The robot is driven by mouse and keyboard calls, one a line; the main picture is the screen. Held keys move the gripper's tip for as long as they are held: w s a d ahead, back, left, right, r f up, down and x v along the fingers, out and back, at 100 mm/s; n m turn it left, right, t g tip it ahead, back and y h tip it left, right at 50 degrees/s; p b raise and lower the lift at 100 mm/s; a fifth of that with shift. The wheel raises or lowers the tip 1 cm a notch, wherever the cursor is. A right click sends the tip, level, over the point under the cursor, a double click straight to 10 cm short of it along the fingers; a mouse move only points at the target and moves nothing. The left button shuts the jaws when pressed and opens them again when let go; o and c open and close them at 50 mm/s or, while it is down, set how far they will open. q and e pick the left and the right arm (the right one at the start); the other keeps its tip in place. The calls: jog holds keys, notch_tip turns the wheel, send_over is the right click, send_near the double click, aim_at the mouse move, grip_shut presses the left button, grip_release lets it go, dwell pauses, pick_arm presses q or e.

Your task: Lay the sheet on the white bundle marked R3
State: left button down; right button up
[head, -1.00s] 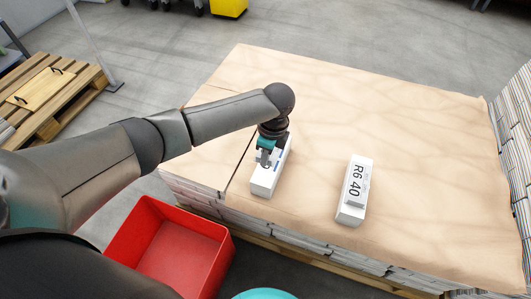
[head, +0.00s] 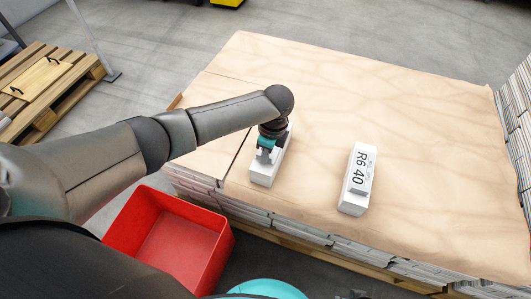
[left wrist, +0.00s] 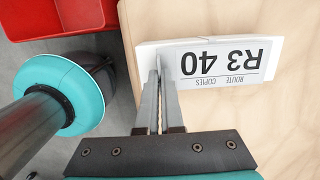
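A white bundle (head: 262,178) stands near the left front edge of the brown-papered stack; it also shows in the left wrist view (left wrist: 147,48). A white sheet printed "R3 40" (left wrist: 228,62) lies over its top there, roughly in line with the bundle. Whether it rests fully on the bundle, I cannot tell. My left gripper (head: 264,158) points down over the bundle. In the left wrist view its fingers (left wrist: 160,62) are close together at the sheet's short edge and look shut on it. In the head view, my arm and gripper hide most of the bundle's top. My right gripper is not in view.
A second white bundle, topped by a label reading R6 40 (head: 361,171), stands to the right. An open red bin (head: 128,215) is on the floor at the near left. The brown paper top (head: 400,110) is clear behind both bundles. A wooden pallet (head: 45,118) is far left.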

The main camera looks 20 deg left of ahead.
pick_arm(q)
jog(key=shift+f+b, duration=0.3)
jog(key=shift+f, duration=0.3)
jog(key=c, duration=1)
grip_release()
